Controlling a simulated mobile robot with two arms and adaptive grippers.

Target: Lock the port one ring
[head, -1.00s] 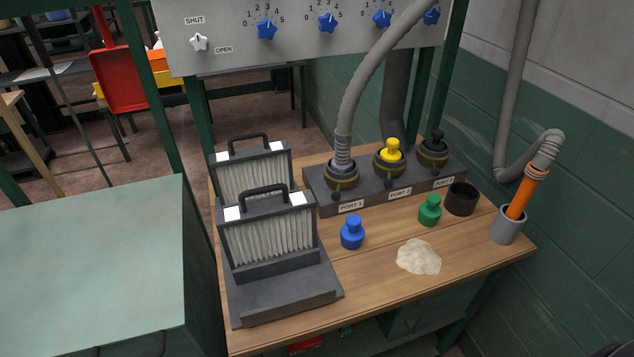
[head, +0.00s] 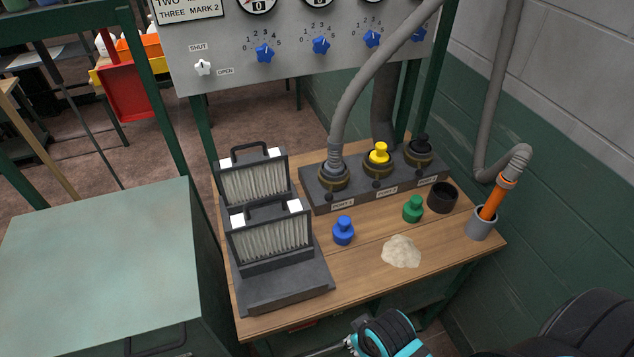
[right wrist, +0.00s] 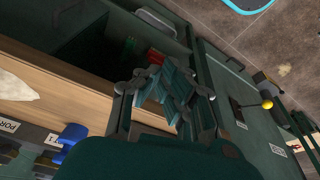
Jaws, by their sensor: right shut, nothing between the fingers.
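The port one ring (head: 334,181) is a dark, brassy collar at the left end of the grey port block (head: 322,203) in the head view. A grey hose (head: 346,115) stands upright in it. I cannot tell how the ring is turned. My right gripper (right wrist: 172,88) is shut and empty in the right wrist view, apart from the ring and below the wooden bench top's edge. Part of my right arm shows at the bottom of the head view. My left gripper is not in view.
A blue plug (head: 343,231), a green plug (head: 413,209) and a pale powder heap (head: 401,251) lie on the bench (head: 352,275). Filters in frames (head: 270,240) stand at its left. An orange-handled hose end (head: 493,203) stands in a grey cup at its right.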

